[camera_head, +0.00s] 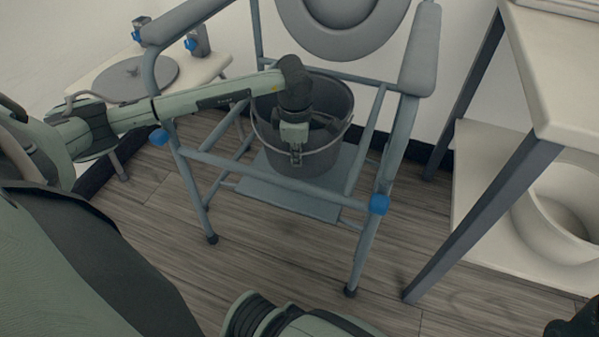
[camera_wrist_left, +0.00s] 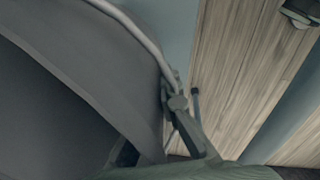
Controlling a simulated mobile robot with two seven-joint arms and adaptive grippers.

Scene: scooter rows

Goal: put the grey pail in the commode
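The commode (camera_head: 392,150) is a blue-grey tube frame with armrests, blue knobs and a raised seat ring (camera_head: 343,22) at its back. The grey pail (camera_head: 317,160) is upright inside the frame, above the low flat panel (camera_head: 272,195); I cannot tell whether its bottom touches the panel. My left gripper (camera_head: 296,152) reaches over the commode's side and is at the pail's near rim. In the left wrist view the pail (camera_wrist_left: 85,85) fills the left side, and the gripper's fingers (camera_wrist_left: 158,130) straddle its wall, seemingly shut on it.
A pale low stool (camera_head: 198,72) with a round grey lid (camera_head: 135,78) stands at left. A table (camera_head: 560,70) with dark legs is at right, with a white bowl (camera_head: 565,215) on its lower shelf. Wood floor (camera_head: 290,250) is clear in front of the commode.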

